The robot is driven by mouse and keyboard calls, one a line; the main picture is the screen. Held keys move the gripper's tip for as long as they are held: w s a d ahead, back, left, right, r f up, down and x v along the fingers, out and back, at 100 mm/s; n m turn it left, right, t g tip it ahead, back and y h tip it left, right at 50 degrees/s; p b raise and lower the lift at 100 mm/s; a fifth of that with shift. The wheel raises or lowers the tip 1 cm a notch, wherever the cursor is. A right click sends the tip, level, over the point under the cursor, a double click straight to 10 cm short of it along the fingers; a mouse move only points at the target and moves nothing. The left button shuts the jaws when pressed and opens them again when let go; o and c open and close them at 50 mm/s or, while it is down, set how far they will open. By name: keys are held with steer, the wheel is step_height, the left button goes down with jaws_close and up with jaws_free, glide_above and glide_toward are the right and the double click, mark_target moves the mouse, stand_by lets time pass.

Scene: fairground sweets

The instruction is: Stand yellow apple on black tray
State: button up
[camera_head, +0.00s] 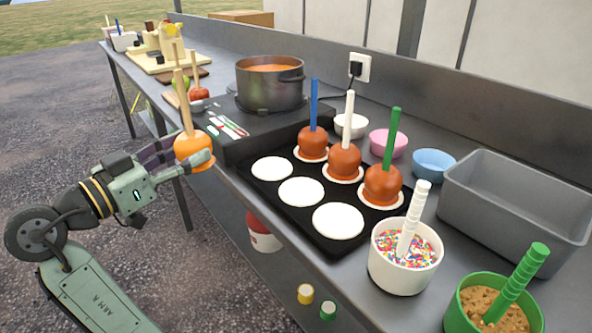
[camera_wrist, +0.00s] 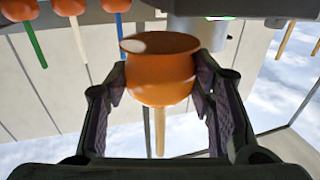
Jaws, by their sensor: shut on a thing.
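The yellow apple (camera_head: 190,147), coated glossy orange, has a plain wooden stick pointing up. My gripper (camera_head: 192,157) is shut on it and holds it in the air left of the counter's front edge. In the wrist view the apple (camera_wrist: 161,85) sits between both fingers, with its stick toward the bottom of the picture. The black tray (camera_head: 278,218) lies on the counter, right of my gripper. Three coated apples stand on white rounds in its back row, with blue, white and green sticks. Three white rounds in the front row are bare.
A pot (camera_head: 270,85) stands on a dark hob (camera_head: 243,125) behind the tray. A sprinkles cup (camera_head: 403,275) and green crumb tub (camera_head: 460,312) stand at its near right. A grey bin (camera_head: 515,215) and small bowls line the back. A red apple (camera_head: 199,93) lies beyond my gripper.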

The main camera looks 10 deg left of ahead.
steer(key=p, duration=0.3)
glide_above(267, 173)
steer(key=shift+a+f, duration=0.1)
steer(key=shift+f, duration=0.5)
step_height(267, 173, down, 4)
steer(key=shift+r, duration=0.25)
steer(key=shift+f, duration=0.1)
steer(key=shift+f, duration=0.25)
steer(key=o, duration=1.3)
steer(key=shift+r, duration=0.1)
steer(key=shift+r, duration=0.2)
steer(key=b+v, duration=0.2)
steer(key=v, duration=1)
steer(key=shift+r, duration=0.1)
